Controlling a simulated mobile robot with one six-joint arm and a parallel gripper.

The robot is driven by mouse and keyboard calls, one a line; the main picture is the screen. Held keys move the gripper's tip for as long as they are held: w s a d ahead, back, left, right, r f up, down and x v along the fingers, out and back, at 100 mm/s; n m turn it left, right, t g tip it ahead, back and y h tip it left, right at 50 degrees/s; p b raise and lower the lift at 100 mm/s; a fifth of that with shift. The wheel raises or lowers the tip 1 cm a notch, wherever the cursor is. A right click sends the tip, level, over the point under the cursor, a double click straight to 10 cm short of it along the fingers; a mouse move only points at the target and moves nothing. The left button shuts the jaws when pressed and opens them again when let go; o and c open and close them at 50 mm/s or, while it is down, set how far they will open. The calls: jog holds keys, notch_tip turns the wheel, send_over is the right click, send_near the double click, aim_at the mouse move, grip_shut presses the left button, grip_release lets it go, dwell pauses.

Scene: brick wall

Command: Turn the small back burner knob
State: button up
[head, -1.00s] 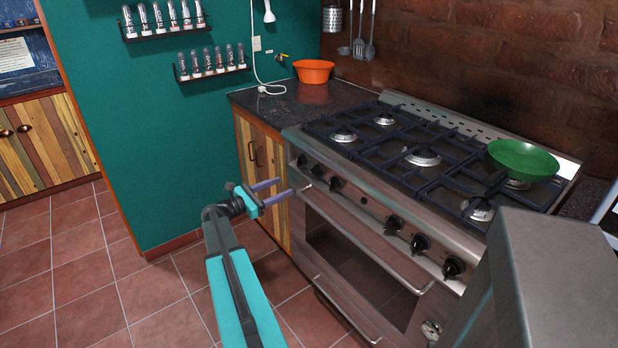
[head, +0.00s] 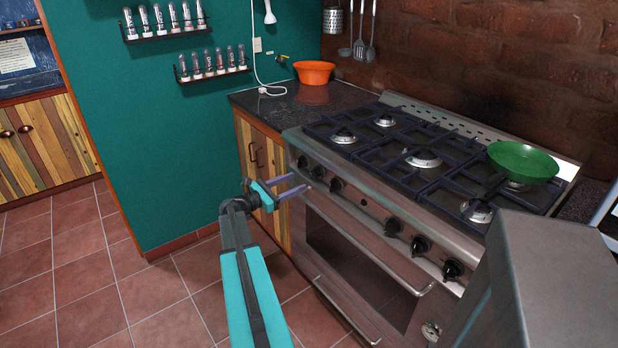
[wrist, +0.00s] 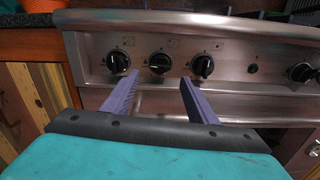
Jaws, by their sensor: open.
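The steel stove (head: 365,215) has a row of black knobs on its front panel. The left group of three shows in the head view as a left knob (head: 302,161), a middle knob (head: 318,172) and a right knob (head: 336,185). In the wrist view they are the left (wrist: 118,62), middle (wrist: 160,62) and right (wrist: 203,66) knobs. Which one serves the small back burner (head: 385,120) I cannot tell. My gripper (head: 298,184) is open and empty by the stove's left front.
Another knob group (head: 420,245) is farther right on the panel. A long oven handle (head: 365,240) runs below the knobs. A green pan (head: 522,160) sits on the right burners. An orange bowl (head: 313,72) stands on the dark counter. The floor left of the stove is clear.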

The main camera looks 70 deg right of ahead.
aim_at(314, 175)
jog(key=p+x, duration=0.1)
jog(key=x, duration=0.7)
jog(key=c, duration=1.1)
jog(key=shift+o, duration=0.2)
jog(key=shift+a, duration=0.4)
jog(key=shift+d, duration=0.4)
